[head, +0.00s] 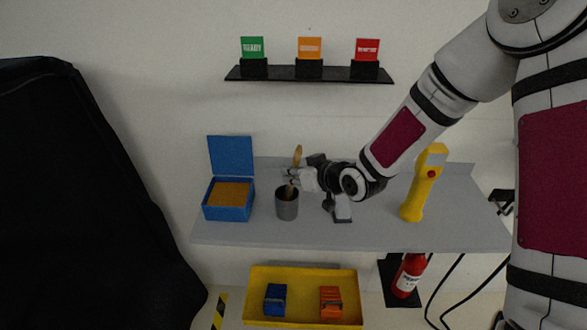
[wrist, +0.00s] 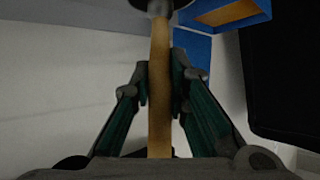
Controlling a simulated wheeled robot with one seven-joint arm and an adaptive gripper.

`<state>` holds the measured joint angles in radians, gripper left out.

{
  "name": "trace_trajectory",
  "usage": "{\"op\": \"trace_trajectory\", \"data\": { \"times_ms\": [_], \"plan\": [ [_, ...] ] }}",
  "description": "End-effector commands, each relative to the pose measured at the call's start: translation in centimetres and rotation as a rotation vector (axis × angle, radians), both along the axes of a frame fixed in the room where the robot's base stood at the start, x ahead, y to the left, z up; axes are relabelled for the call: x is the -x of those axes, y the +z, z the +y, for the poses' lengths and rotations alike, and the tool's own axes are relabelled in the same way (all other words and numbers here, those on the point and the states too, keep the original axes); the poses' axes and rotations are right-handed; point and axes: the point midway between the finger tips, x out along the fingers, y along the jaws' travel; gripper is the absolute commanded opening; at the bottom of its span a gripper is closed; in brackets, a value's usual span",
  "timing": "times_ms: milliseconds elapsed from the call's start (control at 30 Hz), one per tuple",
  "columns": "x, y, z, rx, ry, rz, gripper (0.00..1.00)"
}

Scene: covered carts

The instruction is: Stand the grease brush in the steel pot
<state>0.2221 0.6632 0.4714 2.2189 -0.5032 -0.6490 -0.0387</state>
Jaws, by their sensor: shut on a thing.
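The grease brush (head: 297,156) has a tan wooden handle and stands roughly upright in the head view. Its lower end reaches the mouth of the grey steel pot (head: 287,207) on the grey shelf; how deep it goes is hard to tell. My gripper (head: 292,177) is shut on the brush handle just above the pot. In the wrist view the handle (wrist: 160,95) runs between the two fingers of my gripper (wrist: 161,82). A dark grey round shape at the top of that view is partly cut off.
An open blue box (head: 228,207) stands left of the pot. A yellow handheld device (head: 424,185) stands to the right, and a dark grey object (head: 342,209) sits beneath my wrist. A small black shelf (head: 309,74) hangs above; a yellow tray (head: 305,281) is below.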

Motion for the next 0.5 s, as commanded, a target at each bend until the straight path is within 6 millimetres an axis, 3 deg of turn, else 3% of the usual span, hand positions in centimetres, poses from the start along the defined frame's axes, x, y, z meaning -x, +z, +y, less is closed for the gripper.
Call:
{"op": "trace_trajectory", "data": {
  "times_ms": [367,400,500],
  "plan": [
    [0.0,-0.22,0.01,-0.001,0.0,-0.001,0.0],
    [0.0,-0.21,0.01,-0.001,0.0,-0.001,0.17],
    [-0.01,-0.21,0.0,-0.001,0.0,-0.001,0.39]
  ]
}}
